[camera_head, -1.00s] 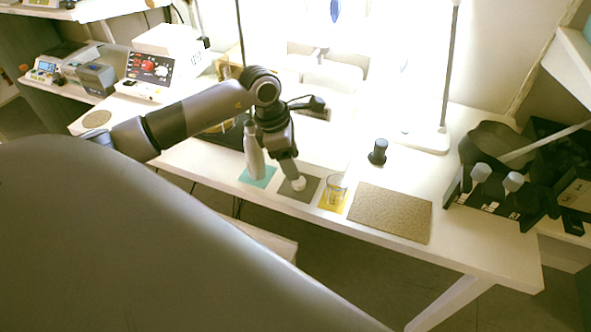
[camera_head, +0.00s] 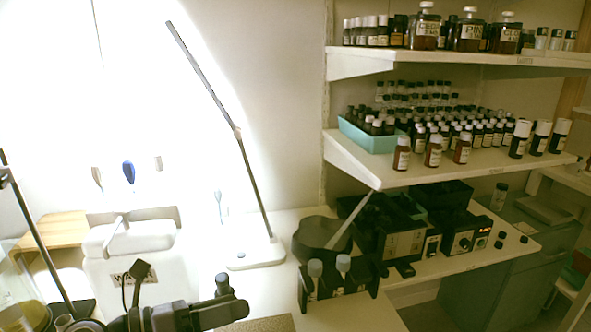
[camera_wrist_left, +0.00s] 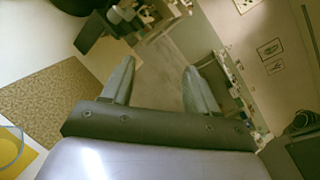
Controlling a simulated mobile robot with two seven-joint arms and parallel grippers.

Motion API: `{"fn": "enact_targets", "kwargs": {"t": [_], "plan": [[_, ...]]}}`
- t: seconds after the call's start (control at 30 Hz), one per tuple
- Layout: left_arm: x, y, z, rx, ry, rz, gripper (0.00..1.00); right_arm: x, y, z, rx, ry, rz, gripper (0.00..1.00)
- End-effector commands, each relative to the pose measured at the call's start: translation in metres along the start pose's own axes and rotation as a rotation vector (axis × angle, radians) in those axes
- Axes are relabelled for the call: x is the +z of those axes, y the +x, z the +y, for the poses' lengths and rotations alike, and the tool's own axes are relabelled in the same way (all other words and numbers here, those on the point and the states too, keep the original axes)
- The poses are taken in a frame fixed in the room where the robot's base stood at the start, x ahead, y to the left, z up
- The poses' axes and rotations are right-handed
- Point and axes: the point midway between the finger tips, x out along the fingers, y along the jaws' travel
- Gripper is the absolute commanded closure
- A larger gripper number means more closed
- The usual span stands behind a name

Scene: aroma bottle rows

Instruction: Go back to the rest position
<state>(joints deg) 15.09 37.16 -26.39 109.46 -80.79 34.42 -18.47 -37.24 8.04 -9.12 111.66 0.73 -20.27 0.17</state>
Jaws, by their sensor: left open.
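My left gripper (camera_wrist_left: 158,66) shows in the left wrist view with its two fingers spread apart and nothing between them. In the head view, part of my left arm (camera_head: 150,318) lies along the bottom edge, over the bench. The fingers cannot be made out clearly there. The speckled brown mat (camera_wrist_left: 45,105) lies to the left of the fingers in the wrist view, with a yellow mat (camera_wrist_left: 28,158) at the lower left corner. A glass rim overlaps the yellow mat. My right gripper is not in view.
A lamp (camera_head: 255,254) stands on the bench. A dark bowl (camera_head: 318,234) and a black rack with grey-topped items (camera_head: 340,282) stand right of it. The middle shelf (camera_head: 460,172) and upper shelf (camera_head: 370,62) hold many bottles.

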Motion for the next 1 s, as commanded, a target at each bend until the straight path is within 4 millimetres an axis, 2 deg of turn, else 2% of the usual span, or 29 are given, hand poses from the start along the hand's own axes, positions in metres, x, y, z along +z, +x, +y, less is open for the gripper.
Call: {"fn": "enact_targets", "kwargs": {"t": [0.1,0.2,0.33,0.47,0.57,0.67,0.73,0.87,1.0], "plan": [[0.025,-0.002,-0.018,-0.05,-0.219,-0.25,0.41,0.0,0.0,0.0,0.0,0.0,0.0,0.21],[0.044,-0.015,-0.02,-0.065,-0.421,-0.454,0.41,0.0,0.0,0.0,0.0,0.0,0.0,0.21],[0.058,-0.04,-0.006,-0.048,-0.7,-0.704,0.41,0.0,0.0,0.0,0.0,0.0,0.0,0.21],[0.052,-0.071,0.019,0.009,-0.993,-0.932,0.41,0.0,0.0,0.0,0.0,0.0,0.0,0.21],[0.032,-0.095,0.041,0.083,-1.224,-1.092,0.41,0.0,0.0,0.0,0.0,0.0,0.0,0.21],[0.001,-0.118,0.059,0.181,-1.456,-1.235,0.41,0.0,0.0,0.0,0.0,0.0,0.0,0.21],[-0.027,-0.133,0.069,0.267,-1.617,-1.324,0.41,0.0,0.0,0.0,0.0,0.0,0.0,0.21],[-0.088,-0.156,0.073,0.458,-1.904,-1.458,0.41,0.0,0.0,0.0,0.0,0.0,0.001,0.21],[-0.144,-0.171,0.061,0.661,-2.138,-1.537,0.41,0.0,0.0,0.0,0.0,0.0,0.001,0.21]]}}
